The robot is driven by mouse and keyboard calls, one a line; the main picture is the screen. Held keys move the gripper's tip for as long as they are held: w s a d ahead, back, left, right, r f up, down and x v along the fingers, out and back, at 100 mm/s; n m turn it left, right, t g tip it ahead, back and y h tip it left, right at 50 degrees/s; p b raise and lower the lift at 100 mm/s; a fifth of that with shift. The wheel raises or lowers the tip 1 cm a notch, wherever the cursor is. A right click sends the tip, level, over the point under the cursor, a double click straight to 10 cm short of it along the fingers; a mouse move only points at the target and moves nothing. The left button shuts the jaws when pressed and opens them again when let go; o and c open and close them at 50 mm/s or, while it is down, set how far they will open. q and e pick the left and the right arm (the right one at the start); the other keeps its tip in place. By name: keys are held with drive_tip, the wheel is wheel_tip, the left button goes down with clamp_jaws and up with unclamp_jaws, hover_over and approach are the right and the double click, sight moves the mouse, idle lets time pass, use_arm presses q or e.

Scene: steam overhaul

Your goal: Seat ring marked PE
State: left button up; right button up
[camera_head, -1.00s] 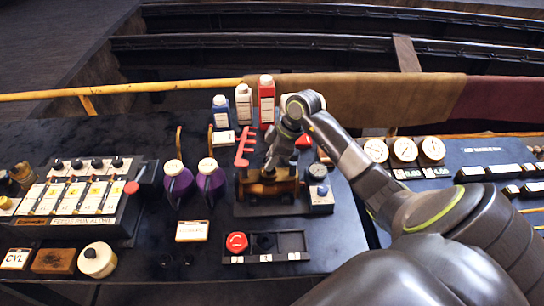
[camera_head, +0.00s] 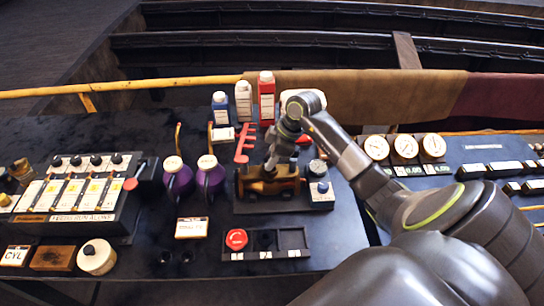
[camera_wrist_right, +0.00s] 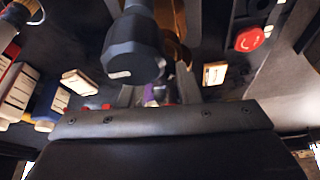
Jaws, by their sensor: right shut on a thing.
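My right gripper (camera_head: 271,166) reaches down over a brass fixture (camera_head: 272,181) on a dark base. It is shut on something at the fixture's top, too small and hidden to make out. In the right wrist view its grey fingers (camera_wrist_right: 158,92) are partly covered by a large dark faceted cylinder (camera_wrist_right: 135,50), which I cannot identify for certain. I cannot read a PE mark or tell a ring apart in either view. My left gripper is not in view.
A dark tray (camera_head: 283,256) with a red round piece (camera_head: 236,239) lies in front.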

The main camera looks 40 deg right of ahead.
drive_tip(key=shift+f, duration=0.2)
drive_tip(key=shift+f, duration=0.4)
drive_tip(key=shift+f+b, duration=0.1)
drive_tip(key=shift+b, duration=0.2)
